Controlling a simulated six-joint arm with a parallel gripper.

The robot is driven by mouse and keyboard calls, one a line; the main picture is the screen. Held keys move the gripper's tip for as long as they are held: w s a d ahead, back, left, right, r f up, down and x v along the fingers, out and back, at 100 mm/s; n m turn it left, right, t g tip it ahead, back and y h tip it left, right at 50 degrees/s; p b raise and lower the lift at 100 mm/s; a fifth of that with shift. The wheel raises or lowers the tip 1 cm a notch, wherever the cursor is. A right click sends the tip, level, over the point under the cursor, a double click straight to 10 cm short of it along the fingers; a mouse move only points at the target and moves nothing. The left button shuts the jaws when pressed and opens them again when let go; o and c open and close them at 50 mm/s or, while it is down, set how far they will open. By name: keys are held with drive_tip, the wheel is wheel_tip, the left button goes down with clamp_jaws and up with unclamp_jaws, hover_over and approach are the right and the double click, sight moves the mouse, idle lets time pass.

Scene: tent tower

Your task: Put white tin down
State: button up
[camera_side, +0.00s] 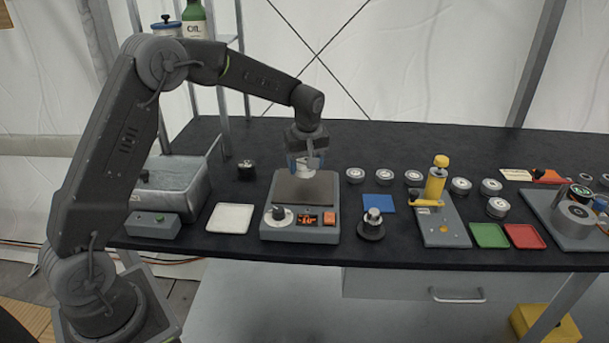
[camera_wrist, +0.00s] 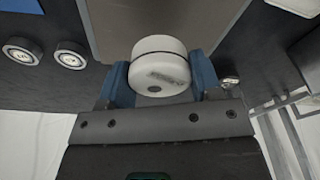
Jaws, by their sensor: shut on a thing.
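The white tin (camera_wrist: 160,65) is a short round tin with a dark line around it and a dark mark on its side. My gripper (camera_wrist: 160,82) is shut on it, with a blue finger on each side. In the side view the tin (camera_side: 306,172) shows small and partly hidden between the fingers of my gripper (camera_side: 306,163). It hangs over the back part of the scale's dark plate (camera_side: 300,188). I cannot tell exactly how high above the plate it is.
A blue pad (camera_side: 378,204) and a dark knobbed piece (camera_side: 372,226) lie right. Beyond stand a yellow-handled press (camera_side: 437,190), several tins, and green (camera_side: 490,236) and red (camera_side: 525,236) trays.

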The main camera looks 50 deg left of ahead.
sight(304, 184)
drive_tip(key=shift+f, duration=1.8)
drive_tip(key=shift+f, duration=0.1)
drive_tip(key=o, duration=0.9)
drive_tip(key=shift+o, duration=0.2)
